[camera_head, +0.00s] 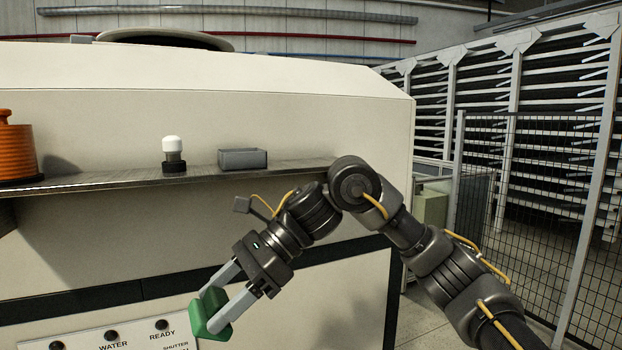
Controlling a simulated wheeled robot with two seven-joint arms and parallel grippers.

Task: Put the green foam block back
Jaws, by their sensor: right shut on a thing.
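The green foam block (206,316) is held between the fingers of my right gripper (222,296), in the lower left middle of the head view. The gripper is shut on the block and points down and to the left. It holds the block in front of the cream machine, below the shelf and just above a white panel. The fingers cover part of the block. My left gripper does not show.
A dark metal shelf (110,183) runs along the cream machine (260,115). On it stand an orange ribbed object (17,150), a white-topped knob-like object (173,155) and a grey box (243,159). A labelled white panel (130,338) sits below. A mesh fence (530,180) stands at the right.

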